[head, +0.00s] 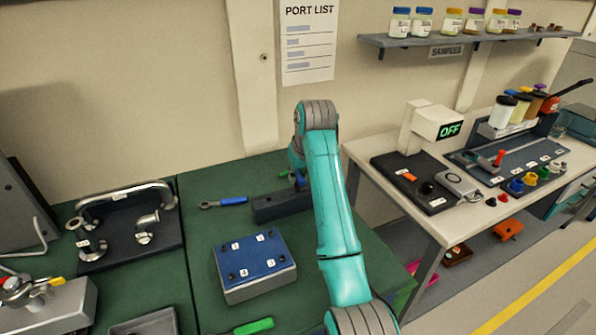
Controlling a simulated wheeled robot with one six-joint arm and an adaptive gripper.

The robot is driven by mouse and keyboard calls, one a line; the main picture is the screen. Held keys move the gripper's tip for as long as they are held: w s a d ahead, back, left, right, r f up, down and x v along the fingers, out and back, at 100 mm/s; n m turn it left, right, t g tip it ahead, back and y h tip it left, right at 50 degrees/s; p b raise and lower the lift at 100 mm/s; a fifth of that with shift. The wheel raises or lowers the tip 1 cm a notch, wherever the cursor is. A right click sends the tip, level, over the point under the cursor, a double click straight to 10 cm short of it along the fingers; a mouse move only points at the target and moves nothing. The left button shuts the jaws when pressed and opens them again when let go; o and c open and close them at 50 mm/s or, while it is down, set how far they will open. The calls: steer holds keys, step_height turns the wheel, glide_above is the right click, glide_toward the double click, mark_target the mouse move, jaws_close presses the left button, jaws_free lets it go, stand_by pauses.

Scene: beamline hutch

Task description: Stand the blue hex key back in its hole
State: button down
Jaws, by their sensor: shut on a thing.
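A dark block (268,208), which looks like the hex key holder, sits on the green bench left of my arm. My gripper (298,174) is at the block's back right, mostly hidden behind my teal arm. A small bit of blue, which looks like the blue hex key (300,182), shows at the gripper, just above the block. The gripper appears shut on it. The key's lower end and the hole cannot be made out, so I cannot tell whether the key is in the block or above it.
A blue-topped box (256,262) with numbered labels stands in front of the block. A blue-handled tool (232,201) lies left of it, and a green-handled tool (254,326) lies at the front. Metal pipe fittings rest on a dark plate (120,262) at left. A white table (400,211) stands at right.

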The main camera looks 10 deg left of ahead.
steer(key=shift+f, duration=0.25)
steer(key=c, duration=1)
jaws_free()
steer(key=shift+r, duration=0.1)
